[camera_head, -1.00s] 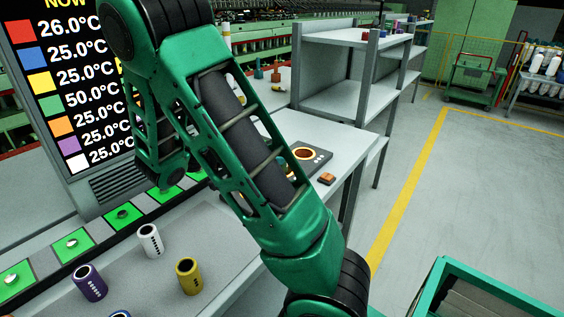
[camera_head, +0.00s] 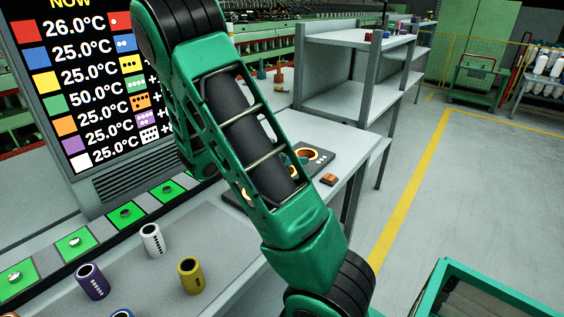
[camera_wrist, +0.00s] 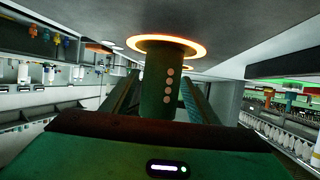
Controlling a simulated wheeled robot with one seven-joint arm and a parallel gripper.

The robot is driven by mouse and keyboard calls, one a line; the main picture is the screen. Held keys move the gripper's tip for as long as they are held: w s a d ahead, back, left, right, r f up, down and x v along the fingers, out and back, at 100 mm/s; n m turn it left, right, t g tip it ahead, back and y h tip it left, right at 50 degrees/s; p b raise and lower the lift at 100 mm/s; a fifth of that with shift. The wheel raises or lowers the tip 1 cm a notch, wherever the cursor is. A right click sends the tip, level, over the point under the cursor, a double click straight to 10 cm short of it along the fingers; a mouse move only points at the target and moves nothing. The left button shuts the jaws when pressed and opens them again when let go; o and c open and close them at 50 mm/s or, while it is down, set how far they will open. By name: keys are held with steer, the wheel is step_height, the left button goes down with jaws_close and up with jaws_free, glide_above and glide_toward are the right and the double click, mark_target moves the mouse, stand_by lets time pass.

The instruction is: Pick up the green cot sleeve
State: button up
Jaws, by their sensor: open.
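The green cot sleeve (camera_wrist: 158,88), a dark green cylinder with a column of pale dots, shows in the wrist view. One end meets a glowing orange ring (camera_wrist: 133,40) on a grey surface; the wrist picture looks upside down. My gripper (camera_wrist: 163,82) is open, with one finger to each side of the sleeve in the picture. I cannot tell whether either finger touches it. A dark plate with an orange-rimmed hole (camera_head: 322,156) shows partly behind the arm.
White (camera_head: 152,239), purple (camera_head: 92,281) and yellow (camera_head: 190,275) sleeves stand on the near bench, with a blue one (camera_head: 122,313) cut off below. A small orange block (camera_head: 328,179) lies near the bench's right edge. A temperature display (camera_head: 90,90) stands at left.

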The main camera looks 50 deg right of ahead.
steer(key=c, duration=1.2)
